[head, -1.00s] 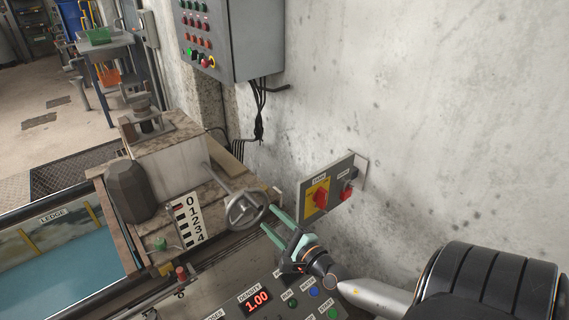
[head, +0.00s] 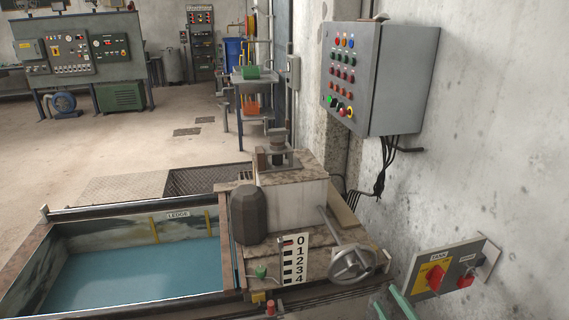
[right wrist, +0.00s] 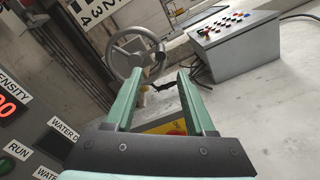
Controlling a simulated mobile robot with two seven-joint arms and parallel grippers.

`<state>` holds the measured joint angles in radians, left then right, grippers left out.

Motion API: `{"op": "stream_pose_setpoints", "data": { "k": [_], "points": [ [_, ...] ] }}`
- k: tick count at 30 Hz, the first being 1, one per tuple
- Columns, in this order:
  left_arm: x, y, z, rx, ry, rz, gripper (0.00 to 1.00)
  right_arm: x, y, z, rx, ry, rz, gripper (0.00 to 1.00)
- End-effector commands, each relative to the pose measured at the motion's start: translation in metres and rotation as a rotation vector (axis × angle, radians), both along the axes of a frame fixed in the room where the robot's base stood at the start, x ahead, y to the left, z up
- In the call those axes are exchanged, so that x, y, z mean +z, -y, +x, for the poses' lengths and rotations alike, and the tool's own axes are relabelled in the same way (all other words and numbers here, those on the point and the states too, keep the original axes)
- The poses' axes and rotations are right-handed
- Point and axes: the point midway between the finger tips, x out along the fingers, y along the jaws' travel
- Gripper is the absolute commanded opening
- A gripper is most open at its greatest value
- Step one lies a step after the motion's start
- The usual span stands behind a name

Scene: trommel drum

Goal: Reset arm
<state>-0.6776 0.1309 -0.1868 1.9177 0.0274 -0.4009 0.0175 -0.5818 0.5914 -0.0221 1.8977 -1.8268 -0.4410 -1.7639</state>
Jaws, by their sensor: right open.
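My right gripper (right wrist: 157,100) shows in the right wrist view with its two green fingers apart and nothing between them. In the head view only the green fingertips of the right gripper (head: 391,303) show at the bottom edge, left of the panel with the red switches. A grey handwheel (head: 352,263) stands a little above and left of these fingertips. The handwheel also shows beyond the fingers in the right wrist view (right wrist: 113,58). The rest of my right arm is out of the head view. My left gripper is in neither view.
A switch panel (head: 484,258) with red switches is on the wall at right. A grey control box (head: 397,85) with cables hangs above. A tank (head: 55,232) of blue-green water lies at left, beside a dark rounded block (head: 245,215). Open floor (head: 130,165) lies beyond.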

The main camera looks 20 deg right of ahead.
Motion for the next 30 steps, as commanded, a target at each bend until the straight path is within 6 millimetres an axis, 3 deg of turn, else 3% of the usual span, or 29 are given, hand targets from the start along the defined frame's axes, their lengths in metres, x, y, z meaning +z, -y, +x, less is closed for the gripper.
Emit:
{"op": "stream_pose_setpoints", "data": {
  "k": [5, 8, 14, 20, 30],
  "points": [
    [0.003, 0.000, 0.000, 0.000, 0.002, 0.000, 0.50, -0.004, 0.000, -0.002, -0.016, -0.009, 0.092, 0.55],
    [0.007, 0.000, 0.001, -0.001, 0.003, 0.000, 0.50, -0.014, -0.001, -0.008, -0.058, -0.027, 0.308, 0.55],
    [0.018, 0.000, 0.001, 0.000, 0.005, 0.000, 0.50, -0.050, -0.013, -0.029, -0.222, -0.055, 1.000, 0.55],
    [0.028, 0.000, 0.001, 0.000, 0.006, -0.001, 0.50, -0.085, -0.042, -0.053, -0.446, -0.035, 1.709, 0.55],
    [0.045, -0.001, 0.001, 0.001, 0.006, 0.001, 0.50, -0.122, -0.124, -0.094, -1.000, 0.153, 2.840, 0.55]
  ]
}}
